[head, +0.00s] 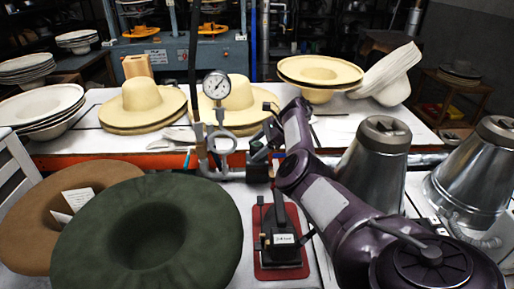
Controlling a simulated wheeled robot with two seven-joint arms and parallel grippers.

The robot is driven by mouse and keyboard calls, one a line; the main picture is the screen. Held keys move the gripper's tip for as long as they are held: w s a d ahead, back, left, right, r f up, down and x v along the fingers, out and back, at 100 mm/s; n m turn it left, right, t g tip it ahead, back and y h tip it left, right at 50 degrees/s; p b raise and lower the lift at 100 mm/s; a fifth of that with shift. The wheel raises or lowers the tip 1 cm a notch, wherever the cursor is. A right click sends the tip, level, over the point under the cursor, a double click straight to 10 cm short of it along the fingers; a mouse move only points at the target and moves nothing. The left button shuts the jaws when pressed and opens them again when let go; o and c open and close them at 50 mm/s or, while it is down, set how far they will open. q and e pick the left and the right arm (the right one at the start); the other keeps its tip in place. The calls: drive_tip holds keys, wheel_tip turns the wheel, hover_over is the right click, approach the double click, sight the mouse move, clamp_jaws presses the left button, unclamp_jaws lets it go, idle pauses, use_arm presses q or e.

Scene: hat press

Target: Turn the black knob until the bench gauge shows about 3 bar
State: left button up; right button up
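The bench gauge (216,84) has a round white dial and stands on a grey pipe at the front edge of the white bench. Its needle and numbers are too small to read for certain. My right gripper (262,145) is at the end of the dark purple arm, just right of the pipework below the gauge. A small dark shape around its fingertips is probably the black knob (256,152). I cannot tell whether the fingers touch it or how far they are closed. My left gripper is out of view.
Straw hats (150,102) and pale hat stacks stand on the bench (95,143). Green (195,205) and brown (28,215) felt hats lie front left. A black device on a red plate (280,272) sits front centre. Metal cones (366,180) stand right, close to my arm.

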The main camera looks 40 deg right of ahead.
sight(261, 143)
drive_tip(key=shift+r, duration=0.1)
drive_tip(key=b+v, duration=0.1)
drive_tip(key=v, duration=0.6)
drive_tip(key=shift+s+d+r, duration=0.15)
drive_tip(key=shift+d, duration=0.1)
idle(0.4)
